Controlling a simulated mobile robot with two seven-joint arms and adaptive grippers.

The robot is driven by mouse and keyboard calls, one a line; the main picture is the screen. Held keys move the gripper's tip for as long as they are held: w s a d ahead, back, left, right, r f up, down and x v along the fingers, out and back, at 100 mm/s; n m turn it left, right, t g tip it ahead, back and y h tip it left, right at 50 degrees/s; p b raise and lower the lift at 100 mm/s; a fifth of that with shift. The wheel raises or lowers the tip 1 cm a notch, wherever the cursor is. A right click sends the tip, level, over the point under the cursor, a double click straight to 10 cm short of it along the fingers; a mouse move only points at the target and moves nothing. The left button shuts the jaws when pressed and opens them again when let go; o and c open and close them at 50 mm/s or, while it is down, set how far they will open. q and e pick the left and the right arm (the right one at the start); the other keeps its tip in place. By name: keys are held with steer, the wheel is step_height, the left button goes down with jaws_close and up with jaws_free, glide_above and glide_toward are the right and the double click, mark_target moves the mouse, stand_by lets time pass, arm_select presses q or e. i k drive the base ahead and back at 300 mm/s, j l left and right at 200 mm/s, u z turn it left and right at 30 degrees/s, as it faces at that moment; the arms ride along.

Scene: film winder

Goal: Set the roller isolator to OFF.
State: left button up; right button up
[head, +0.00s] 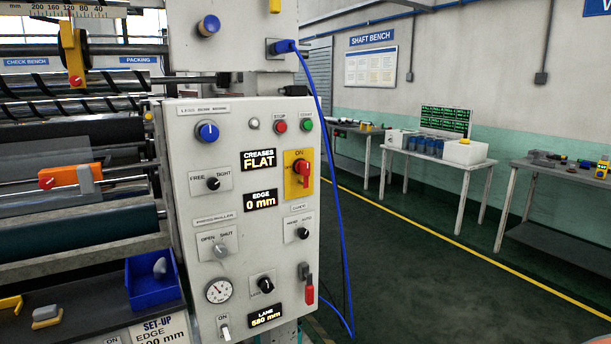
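A red rotary handle (302,168) on a yellow plate (291,189) sits on the right side of the pale control panel (249,110). It looks like the isolator, but I cannot read a name for it. "ON" is printed at the top of the plate; other marks are too small to read. The handle's exact pointing direction is unclear. Neither of my grippers is in view.
The panel also carries a blue knob (208,131), a red STOP button (280,126), a green button (306,124) and a red-gripped lever (309,290). A blue cable (327,140) hangs along its right edge. Open floor (400,270) lies to the right.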

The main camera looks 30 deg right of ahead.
mark_target(302, 167)
steer(key=z, duration=0.55)
steer(key=l+z, duration=0.15)
steer(key=z, duration=0.2)
steer(key=i+l+z, duration=0.15)
steer(key=z, duration=0.25)
steer(key=i+l+z, duration=0.1)
steer(key=z, duration=0.25)
steer(key=i+l, duration=0.2)
